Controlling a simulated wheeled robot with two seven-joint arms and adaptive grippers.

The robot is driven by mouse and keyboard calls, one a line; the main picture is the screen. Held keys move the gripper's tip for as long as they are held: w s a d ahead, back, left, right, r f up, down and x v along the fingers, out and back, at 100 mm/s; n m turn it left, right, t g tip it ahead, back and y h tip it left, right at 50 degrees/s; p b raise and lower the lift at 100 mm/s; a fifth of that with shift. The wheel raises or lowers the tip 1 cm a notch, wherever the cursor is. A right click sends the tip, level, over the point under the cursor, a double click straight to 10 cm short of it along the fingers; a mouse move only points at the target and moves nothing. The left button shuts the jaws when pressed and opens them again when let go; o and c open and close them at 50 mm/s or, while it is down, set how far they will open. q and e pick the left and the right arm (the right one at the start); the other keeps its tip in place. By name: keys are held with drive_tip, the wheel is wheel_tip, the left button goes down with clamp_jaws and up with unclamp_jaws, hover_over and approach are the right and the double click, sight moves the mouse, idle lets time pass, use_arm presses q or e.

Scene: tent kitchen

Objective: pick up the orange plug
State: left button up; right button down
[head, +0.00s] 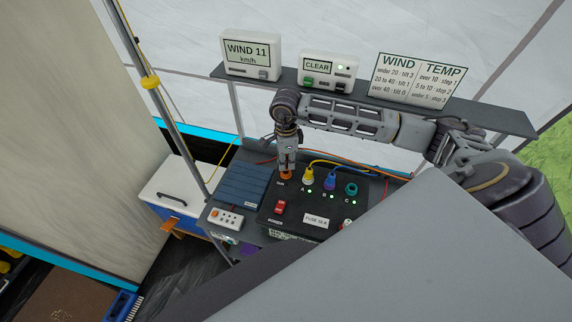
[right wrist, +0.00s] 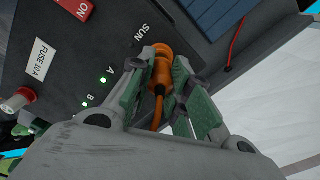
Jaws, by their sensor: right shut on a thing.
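The orange plug (right wrist: 159,72) stands at the socket marked SUN on the dark power box (right wrist: 60,75), with its orange cable running back between my fingers. My right gripper (right wrist: 160,85) is shut on the plug, one green-padded finger on each side. In the head view the orange plug (head: 286,175) shows just below the tips of my right gripper (head: 287,168), which points down at the box. I cannot tell whether the plug is fully seated in the socket. My left gripper is not in view.
A red power switch (head: 280,207) is in front. A shelf (head: 463,113) with displays hangs above, behind my right arm.

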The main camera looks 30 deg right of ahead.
wheel_tip(320, 180, up, 8)
drive_tip(key=shift+f+b, duration=0.25)
drive_tip(key=shift+b, duration=0.35)
